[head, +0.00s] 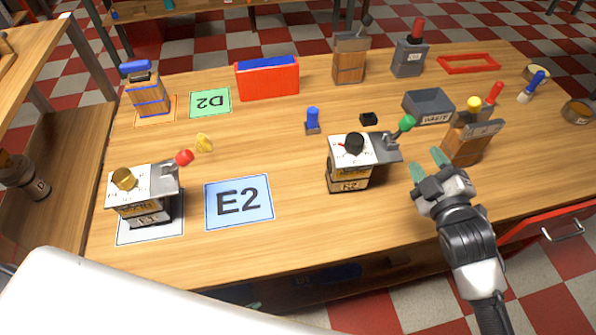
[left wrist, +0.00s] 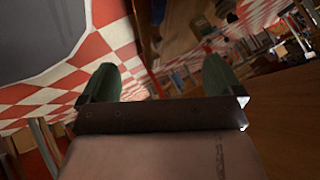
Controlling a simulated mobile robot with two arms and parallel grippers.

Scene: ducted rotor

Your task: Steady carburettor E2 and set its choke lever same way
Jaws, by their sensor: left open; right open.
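Carburettor E2 (head: 348,183) stands upright on the table right of the blue E2 card (head: 262,215), off it. It has a white top, a black knob (head: 354,144) and a lever with a green ball (head: 407,122) pointing up and right. Carburettor E1 (head: 145,211) stands at the left on a white card, with a brass knob and a red-ball lever (head: 185,157) pointing right and slightly up. My right gripper (head: 429,165) is open and empty, right of E2 and apart from it. My left gripper (left wrist: 162,80) is open and empty in the left wrist view.
Behind are a D2 card (head: 210,102), a red bin (head: 267,82), a blue-topped peg (head: 312,121) and a small black block (head: 369,118). The table's front strip is clear.

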